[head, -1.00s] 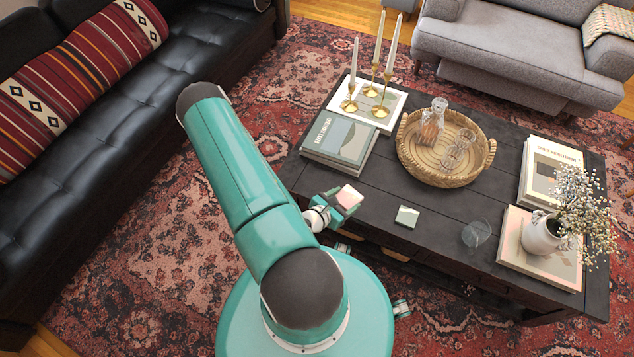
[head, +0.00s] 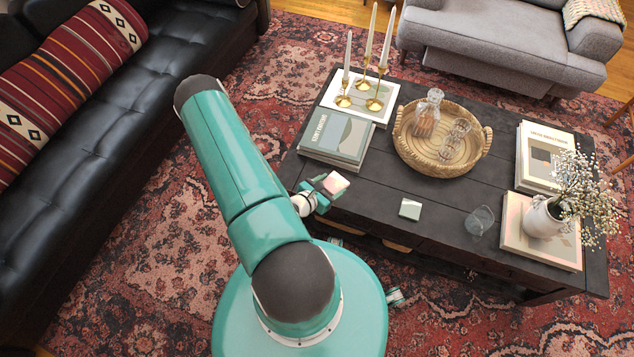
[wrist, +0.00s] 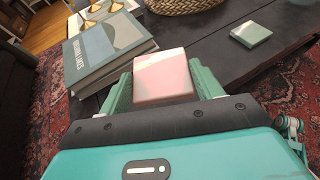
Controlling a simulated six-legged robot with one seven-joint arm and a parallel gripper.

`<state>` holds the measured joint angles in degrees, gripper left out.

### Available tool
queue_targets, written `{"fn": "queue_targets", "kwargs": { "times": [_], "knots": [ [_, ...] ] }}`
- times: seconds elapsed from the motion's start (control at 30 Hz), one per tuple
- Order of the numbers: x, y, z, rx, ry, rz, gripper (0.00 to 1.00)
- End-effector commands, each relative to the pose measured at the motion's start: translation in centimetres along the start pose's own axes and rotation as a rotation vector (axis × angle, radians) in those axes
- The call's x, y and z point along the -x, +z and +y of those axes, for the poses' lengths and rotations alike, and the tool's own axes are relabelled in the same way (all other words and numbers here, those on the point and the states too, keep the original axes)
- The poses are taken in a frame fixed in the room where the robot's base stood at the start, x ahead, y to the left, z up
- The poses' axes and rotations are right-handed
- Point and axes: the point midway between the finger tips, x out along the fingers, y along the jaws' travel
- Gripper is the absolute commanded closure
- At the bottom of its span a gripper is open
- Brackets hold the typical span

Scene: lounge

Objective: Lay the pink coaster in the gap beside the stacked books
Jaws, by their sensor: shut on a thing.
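The pink coaster (wrist: 163,78) is a pale pink square held between the two fingers of my gripper (wrist: 165,88). In the head view the coaster (head: 334,184) is at the end of my gripper (head: 325,190), near the table's front left edge. The stacked books (head: 338,138) lie at the left of the dark table (head: 385,187); in the wrist view the stack (wrist: 108,48) is just left of and beyond the coaster. Bare table top shows to the right of the stack, between it and the wicker tray. The coaster's underside is hidden.
A round wicker tray (head: 440,165) holds a decanter and glasses. Candlesticks (head: 375,103) stand on a white book behind the stack. A green coaster (head: 410,209) and a glass (head: 479,221) sit near the front edge. A flower vase (head: 542,218) stands on books at the right.

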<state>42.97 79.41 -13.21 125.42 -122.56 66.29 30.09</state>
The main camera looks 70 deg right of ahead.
Motion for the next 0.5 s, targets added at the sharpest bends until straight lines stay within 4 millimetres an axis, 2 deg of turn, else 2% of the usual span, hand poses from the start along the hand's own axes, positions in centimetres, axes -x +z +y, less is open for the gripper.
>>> {"fn": "queue_targets", "kwargs": {
  "times": [0.13,0.3,0.5],
  "knots": [
    [-1.6,-0.9,3.2,-0.006,-0.001,-0.002,0.62],
    [-3.4,-3.7,5.7,-0.003,-0.003,0.0,0.62],
    [-4.5,-5.4,7.6,0.0,-0.002,0.0,0.62]
  ]
}}
